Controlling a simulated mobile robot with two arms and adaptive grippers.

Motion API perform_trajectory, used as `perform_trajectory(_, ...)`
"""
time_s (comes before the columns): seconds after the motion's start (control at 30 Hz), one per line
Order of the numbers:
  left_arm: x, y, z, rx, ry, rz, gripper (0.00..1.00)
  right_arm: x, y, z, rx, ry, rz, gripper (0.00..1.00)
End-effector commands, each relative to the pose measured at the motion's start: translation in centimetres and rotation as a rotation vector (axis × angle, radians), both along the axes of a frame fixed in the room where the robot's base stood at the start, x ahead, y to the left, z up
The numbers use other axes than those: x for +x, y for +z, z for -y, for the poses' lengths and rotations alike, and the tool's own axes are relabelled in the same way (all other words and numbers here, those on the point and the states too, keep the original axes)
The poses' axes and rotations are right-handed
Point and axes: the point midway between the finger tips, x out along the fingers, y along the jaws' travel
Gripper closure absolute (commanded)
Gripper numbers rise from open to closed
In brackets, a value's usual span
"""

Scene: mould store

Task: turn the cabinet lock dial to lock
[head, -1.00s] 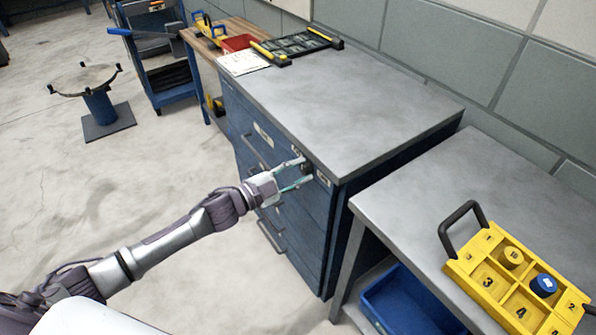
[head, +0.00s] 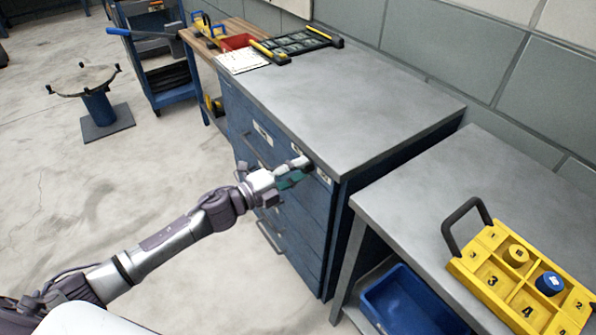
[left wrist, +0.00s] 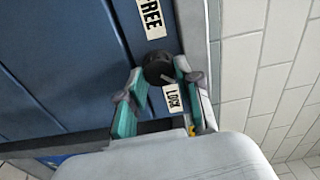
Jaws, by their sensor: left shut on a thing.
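The blue drawer cabinet (head: 310,225) has a grey top, and its front carries the lock dial near the upper right corner. In the left wrist view the dial (left wrist: 157,67) is a round black knob with a pale mark on its face. A FREE label (left wrist: 151,16) and a LOCK label (left wrist: 173,98) are beside it. The pale mark lies on the side of the dial near the LOCK label. My left gripper (head: 297,172) is shut on the dial, with its teal-padded fingers (left wrist: 163,80) on either side. In the head view the gripper hides most of the dial. My right gripper is not in view.
A grey table (head: 400,205) at the right holds a yellow numbered tray (head: 487,283) with a black handle. A blue bin (head: 405,305) is under it. A black rack (head: 297,44) lies on the cabinet top. Open floor lies left of the cabinet.

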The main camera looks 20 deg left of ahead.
Motion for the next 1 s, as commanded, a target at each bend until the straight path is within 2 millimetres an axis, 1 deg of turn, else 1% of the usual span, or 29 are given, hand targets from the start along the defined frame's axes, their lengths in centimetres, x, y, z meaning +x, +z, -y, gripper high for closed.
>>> perform_trajectory(0.23, -0.08, -0.15, 0.03, 0.039, -0.001, 0.028, 1.00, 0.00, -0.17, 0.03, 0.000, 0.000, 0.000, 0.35)
perform_trajectory(0.63, -0.09, -0.16, 0.03, 0.044, -0.002, 0.031, 1.00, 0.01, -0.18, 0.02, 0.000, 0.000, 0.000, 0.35)
perform_trajectory(0.67, -0.09, -0.17, 0.03, 0.044, -0.001, 0.031, 0.64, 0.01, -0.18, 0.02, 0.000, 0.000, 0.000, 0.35)
perform_trajectory(0.8, -0.07, -0.15, 0.03, 0.043, -0.001, 0.031, 0.41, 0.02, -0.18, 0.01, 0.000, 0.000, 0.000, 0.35)
perform_trajectory(1.0, -0.04, -0.08, 0.01, 0.042, -0.001, 0.031, 0.41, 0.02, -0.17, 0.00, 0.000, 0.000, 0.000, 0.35)
